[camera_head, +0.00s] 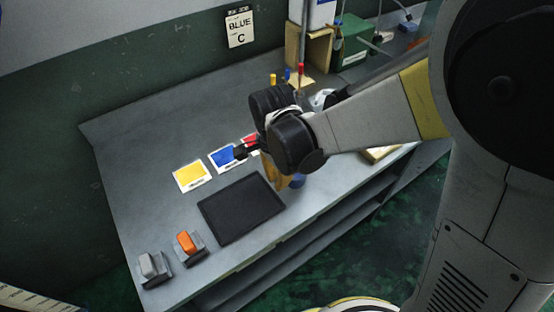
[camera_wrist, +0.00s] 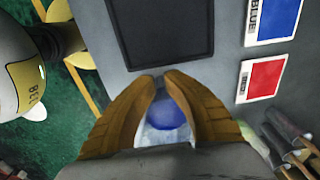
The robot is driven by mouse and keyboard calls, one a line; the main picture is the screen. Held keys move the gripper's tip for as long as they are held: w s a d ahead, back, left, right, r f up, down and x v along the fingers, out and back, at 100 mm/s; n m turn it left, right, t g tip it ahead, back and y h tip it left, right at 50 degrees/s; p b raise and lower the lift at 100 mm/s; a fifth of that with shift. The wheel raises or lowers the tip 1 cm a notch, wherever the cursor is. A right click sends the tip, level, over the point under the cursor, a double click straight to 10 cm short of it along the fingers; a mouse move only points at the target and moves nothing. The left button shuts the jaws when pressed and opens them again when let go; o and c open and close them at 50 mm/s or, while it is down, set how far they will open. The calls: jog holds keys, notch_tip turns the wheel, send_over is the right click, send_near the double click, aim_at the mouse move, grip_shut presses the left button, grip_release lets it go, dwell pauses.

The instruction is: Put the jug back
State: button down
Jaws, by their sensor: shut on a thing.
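The jug (camera_wrist: 166,114) shows in the wrist view as a pale, clear-looking vessel with blue inside, between my fingers. My gripper (camera_wrist: 161,84) has tan ribbed fingers closed around it. In the head view my gripper (camera_head: 270,170) is over the front part of the grey bench, just right of the black mat. A blue bit of the jug (camera_head: 297,181) shows beside the fingers there; my wrist hides most of it. I cannot tell whether the jug touches the bench. The black mat (camera_head: 240,208) is bare and also shows ahead of the fingertips in the wrist view (camera_wrist: 160,30).
Yellow (camera_head: 191,175), blue (camera_head: 226,157) and red (camera_head: 250,143) cards lie behind the mat. An orange switch (camera_head: 187,242) and a grey one (camera_head: 150,265) stand at the left end. A wooden stand (camera_head: 308,47) and green box (camera_head: 355,42) are at the back right. The bench's left back is clear.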

jog(key=shift+f, duration=0.65)
jog(key=shift+r, duration=0.15)
jog(key=c, duration=1.9)
grip_release()
jog(key=o, duration=0.4)
jog(key=shift+o, duration=0.2)
